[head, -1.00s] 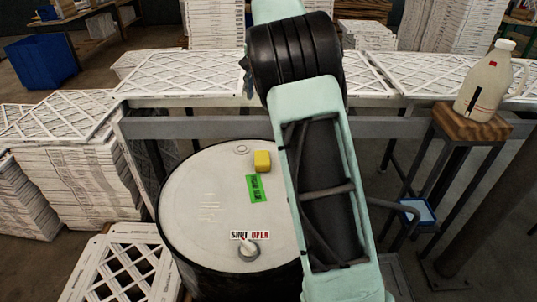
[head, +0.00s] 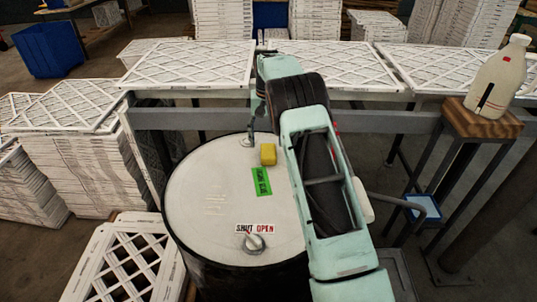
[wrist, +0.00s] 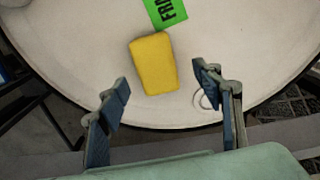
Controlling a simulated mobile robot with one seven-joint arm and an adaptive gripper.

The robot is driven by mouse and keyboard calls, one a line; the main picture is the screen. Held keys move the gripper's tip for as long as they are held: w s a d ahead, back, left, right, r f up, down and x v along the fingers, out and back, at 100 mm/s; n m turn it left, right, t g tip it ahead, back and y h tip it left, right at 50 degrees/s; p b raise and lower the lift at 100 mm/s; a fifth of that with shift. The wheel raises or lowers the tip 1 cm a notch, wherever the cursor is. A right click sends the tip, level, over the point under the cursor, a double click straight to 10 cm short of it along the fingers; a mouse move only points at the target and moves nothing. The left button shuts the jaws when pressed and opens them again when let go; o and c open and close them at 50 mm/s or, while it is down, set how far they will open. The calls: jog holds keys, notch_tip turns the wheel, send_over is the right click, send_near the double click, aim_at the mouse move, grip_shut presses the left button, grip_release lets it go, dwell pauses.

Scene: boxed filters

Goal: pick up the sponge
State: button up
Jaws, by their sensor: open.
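The yellow sponge (head: 268,154) lies on the white top of a black drum (head: 205,205), just behind a green label. In the wrist view the sponge (wrist: 154,63) lies slightly tilted on the drum top, ahead of and between the lines of the two fingers. My gripper (wrist: 165,88) is open and empty, with its blue-padded fingertips spread wide on either side, apart from the sponge. In the head view the arm reaches over the drum's right side, and the gripper is mostly hidden behind the arm near the drum's back edge.
A green label (head: 261,182) and a knob (head: 253,243) marked SHUT OPEN are on the drum top. A grey rail (head: 180,118) and white filters (head: 188,66) stand behind it. A milk jug (head: 497,78) stands on a wooden stool at the right.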

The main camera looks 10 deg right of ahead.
aim_at(268, 150)
jog(key=f, duration=0.3)
jog(key=f+p, duration=0.1)
jog(key=f, duration=0.1)
jog(key=shift+s+d, duration=0.2)
jog(key=shift+d, duration=0.05)
jog(key=shift+c, duration=0.4)
jog(key=c, duration=0.9)
notch_tip(268, 150, up, 10)
jog(key=shift+r+b, duration=0.1)
jog(key=shift+b, duration=0.45)
jog(key=shift+c, duration=0.4)
jog(key=o, duration=0.4)
jog(key=c, duration=0.4)
jog(key=shift+c, duration=0.2)
